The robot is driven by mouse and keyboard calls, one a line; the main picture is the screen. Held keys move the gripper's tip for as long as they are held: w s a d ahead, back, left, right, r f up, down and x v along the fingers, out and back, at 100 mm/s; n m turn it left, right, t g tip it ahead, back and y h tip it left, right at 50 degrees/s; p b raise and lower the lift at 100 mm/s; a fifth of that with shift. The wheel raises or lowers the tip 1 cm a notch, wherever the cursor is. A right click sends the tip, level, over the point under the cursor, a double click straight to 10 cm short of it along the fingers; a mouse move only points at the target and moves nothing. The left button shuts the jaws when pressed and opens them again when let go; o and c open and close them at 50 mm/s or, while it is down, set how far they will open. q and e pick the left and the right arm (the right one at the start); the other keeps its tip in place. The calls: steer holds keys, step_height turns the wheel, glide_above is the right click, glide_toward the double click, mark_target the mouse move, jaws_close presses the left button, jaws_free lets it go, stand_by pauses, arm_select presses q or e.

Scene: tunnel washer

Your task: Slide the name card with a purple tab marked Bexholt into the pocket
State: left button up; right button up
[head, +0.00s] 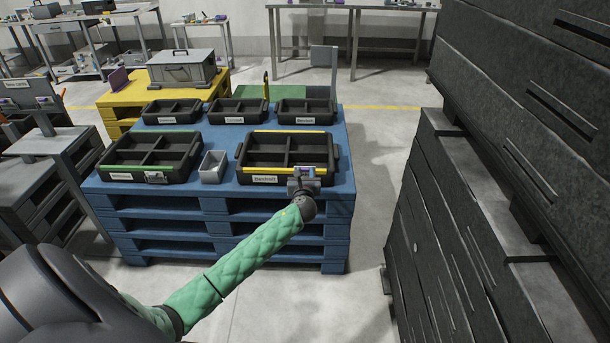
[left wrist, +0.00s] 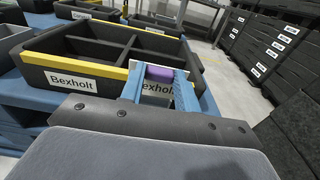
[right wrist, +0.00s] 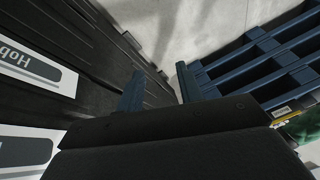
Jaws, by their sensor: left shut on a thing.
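The name card (left wrist: 158,84), white with a purple tab and black lettering of which "exholt" shows, is between the blue fingers of my left gripper (left wrist: 160,90). In the head view my left gripper (head: 304,178) is at the right end of the front wall of a black tray with yellow edges (head: 245,167). This tray also shows in the left wrist view (left wrist: 115,72), with a white Bexholt label (left wrist: 80,81) left of the card. The pocket is hidden behind the card and fingers; I cannot tell whether the card is in it. My right gripper (right wrist: 160,88) is open and empty.
The trays stand on a stacked blue pallet (head: 225,200). A green-edged tray (head: 120,160) and a small grey bin (head: 213,167) are to the left. Smaller black trays (head: 238,111) stand behind. Tall dark units (head: 450,210) rise at the right, with bare floor between.

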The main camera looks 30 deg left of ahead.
arm_select(q)
steer(key=shift+w+a+f+b, duration=0.3)
steer(key=shift+w+a+b, duration=0.05)
steer(key=shift+w+b, duration=0.05)
steer(key=shift+w+a+f+b, duration=0.15)
steer(key=shift+w+f+b, duration=0.05)
steer(key=shift+w+b, duration=0.15)
steer(key=shift+w+a, duration=0.1)
arm_select(e)
steer(key=a, duration=0.1)
steer(key=f, duration=0.1)
steer(key=a+f, duration=0.1)
steer(key=shift+w+a+f+t+y, duration=0.25)
steer(key=shift+w+a+t+y, duration=0.05)
steer(key=shift+w+a, duration=0.05)
arm_select(q)
steer(key=shift+w+f, duration=0.1)
steer(key=shift+a+b, duration=0.1)
steer(key=shift+b, duration=0.2)
arm_select(e)
steer(key=shift+w+f, duration=0.25)
steer(key=shift+f, duration=0.6)
arm_select(q)
steer(key=shift+w, duration=0.1)
arm_select(e)
steer(key=shift+f, duration=0.1)
